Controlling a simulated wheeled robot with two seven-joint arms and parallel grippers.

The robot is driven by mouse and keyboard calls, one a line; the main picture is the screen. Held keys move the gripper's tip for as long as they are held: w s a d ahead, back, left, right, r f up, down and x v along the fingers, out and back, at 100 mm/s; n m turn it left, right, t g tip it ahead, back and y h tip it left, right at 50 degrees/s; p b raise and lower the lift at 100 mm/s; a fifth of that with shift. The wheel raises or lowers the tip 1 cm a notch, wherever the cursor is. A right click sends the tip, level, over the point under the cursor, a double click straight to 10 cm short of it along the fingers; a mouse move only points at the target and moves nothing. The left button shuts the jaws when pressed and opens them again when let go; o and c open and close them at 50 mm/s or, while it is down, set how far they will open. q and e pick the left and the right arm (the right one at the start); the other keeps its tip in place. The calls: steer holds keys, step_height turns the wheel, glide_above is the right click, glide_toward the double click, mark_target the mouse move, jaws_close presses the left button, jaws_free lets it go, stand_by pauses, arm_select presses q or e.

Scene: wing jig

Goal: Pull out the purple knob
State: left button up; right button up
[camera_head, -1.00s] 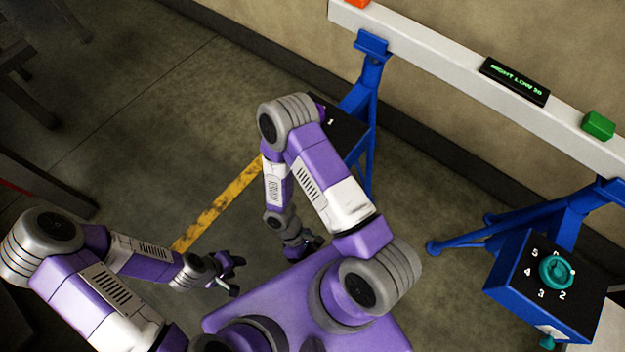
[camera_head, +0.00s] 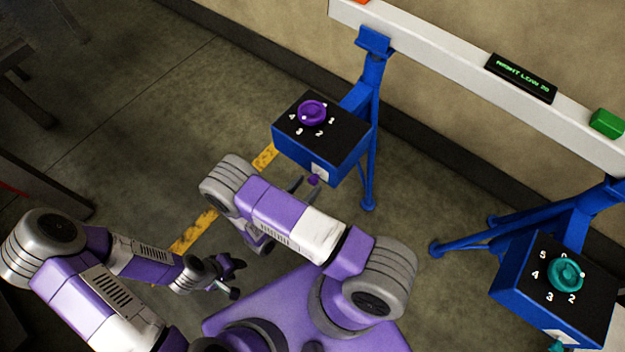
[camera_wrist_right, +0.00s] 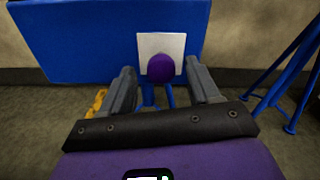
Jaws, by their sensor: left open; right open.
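The purple knob (camera_head: 313,180) is a small round ball on a white plate, low on the front face of the left blue box (camera_head: 290,155). In the right wrist view the knob (camera_wrist_right: 161,68) appears between the two fingers of my right gripper (camera_wrist_right: 160,74), which is open. Contact with the knob cannot be told. In the head view the right gripper (camera_head: 303,186) is partly hidden behind its own arm, close to the knob. My left gripper (camera_head: 231,277) is open and empty, low at the left and away from the box.
A purple dial (camera_head: 312,112) with numbers sits on the left box's black top. Another blue box (camera_head: 520,300) with a teal dial (camera_head: 566,274) stands at the right. Blue stand legs (camera_head: 369,150) and a white beam (camera_head: 440,62) are behind. Floor between the boxes is open.

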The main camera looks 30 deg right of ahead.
mark_target(311, 182)
steer(key=shift+x, duration=1.55)
steer(key=shift+c, duration=0.4)
